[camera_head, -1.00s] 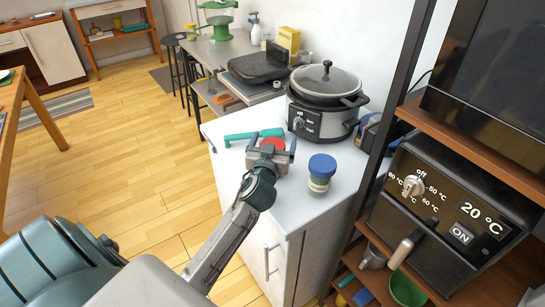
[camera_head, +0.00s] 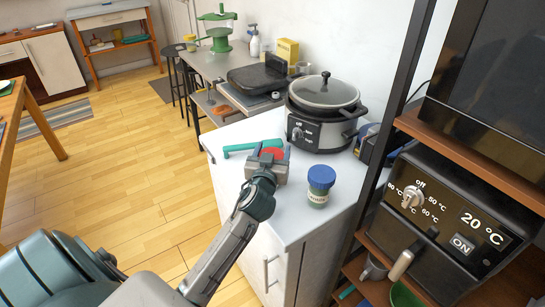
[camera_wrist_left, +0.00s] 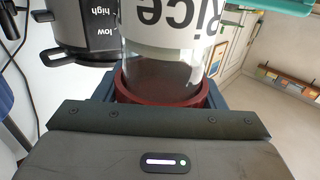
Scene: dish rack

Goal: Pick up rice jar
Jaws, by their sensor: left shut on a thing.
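The rice jar is clear glass with a white "Rice" label (camera_wrist_left: 165,30) and a red lid. In the head view its red lid (camera_head: 275,152) shows at my left gripper, over the white counter (camera_head: 330,225); its body is mostly hidden by the gripper. My left gripper (camera_head: 270,158) is shut on the jar at the lid. In the left wrist view the red lid (camera_wrist_left: 165,92) sits between the jaws, the label upside down. I cannot tell whether the jar is clear of the counter. My right gripper is not in view.
A blue-lidded jar (camera_head: 319,185) stands to the right on the counter. A slow cooker (camera_head: 320,130) stands behind, and a teal object (camera_head: 240,147) lies behind the gripper. A shelf with an oven-like appliance (camera_head: 445,215) is at the right.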

